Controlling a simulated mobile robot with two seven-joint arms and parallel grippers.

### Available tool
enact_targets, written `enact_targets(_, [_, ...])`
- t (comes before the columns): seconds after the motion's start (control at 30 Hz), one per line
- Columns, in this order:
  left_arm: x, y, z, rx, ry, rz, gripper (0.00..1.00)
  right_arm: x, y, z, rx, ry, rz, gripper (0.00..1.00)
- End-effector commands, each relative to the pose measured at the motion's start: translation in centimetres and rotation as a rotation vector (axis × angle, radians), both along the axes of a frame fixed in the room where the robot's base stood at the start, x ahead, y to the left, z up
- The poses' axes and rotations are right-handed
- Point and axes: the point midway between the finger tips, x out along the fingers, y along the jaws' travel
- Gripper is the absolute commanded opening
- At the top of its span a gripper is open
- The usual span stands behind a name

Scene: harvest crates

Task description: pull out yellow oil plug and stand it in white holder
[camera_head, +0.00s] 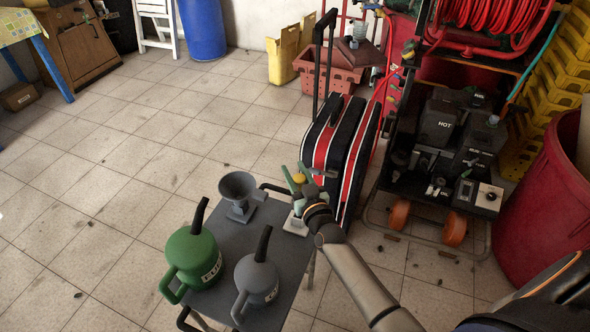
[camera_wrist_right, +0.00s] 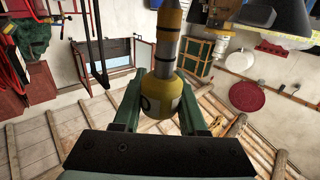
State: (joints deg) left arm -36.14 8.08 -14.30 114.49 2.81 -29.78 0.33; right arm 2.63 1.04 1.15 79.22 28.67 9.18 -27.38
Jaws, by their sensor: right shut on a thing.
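My right gripper (camera_head: 300,178) is shut on the yellow oil plug (camera_head: 299,179), above the far right part of the grey table. In the right wrist view the plug (camera_wrist_right: 160,100) sits between the green fingers of the gripper (camera_wrist_right: 158,92). Its rounded yellow body is at the jaws, and a grey and yellow shaft runs up out of the picture. The white holder (camera_head: 293,225) is a small pale block at the table's right edge, partly hidden by my right wrist. The plug appears apart from it. My left gripper is not in view.
The grey table (camera_head: 217,262) also bears a grey funnel (camera_head: 239,190), a green oil can (camera_head: 192,255) and a grey oil can (camera_head: 257,278). A red and black suitcase (camera_head: 345,150) stands close behind my right gripper. A pressure washer (camera_head: 440,150) stands to the right.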

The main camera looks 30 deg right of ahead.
Motion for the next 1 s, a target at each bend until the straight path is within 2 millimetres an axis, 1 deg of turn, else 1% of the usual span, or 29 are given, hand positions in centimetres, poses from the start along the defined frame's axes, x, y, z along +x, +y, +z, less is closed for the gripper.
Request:
enact_targets(0.3, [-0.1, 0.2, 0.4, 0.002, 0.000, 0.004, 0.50, -0.1, 0.0, 0.3, 0.003, -0.003, -0.007, 0.00])
enact_targets(0.57, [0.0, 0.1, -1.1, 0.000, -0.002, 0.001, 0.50, -0.1, 0.0, -1.9, 0.000, -0.002, -0.006, 0.00])
enact_targets(0.8, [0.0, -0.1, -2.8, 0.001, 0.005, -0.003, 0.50, -0.1, 0.0, -4.3, 0.002, -0.004, -0.006, 0.00])
enact_targets(1.0, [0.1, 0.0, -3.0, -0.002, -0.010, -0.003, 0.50, -0.1, 0.0, -5.6, 0.000, -0.003, -0.005, 0.00])
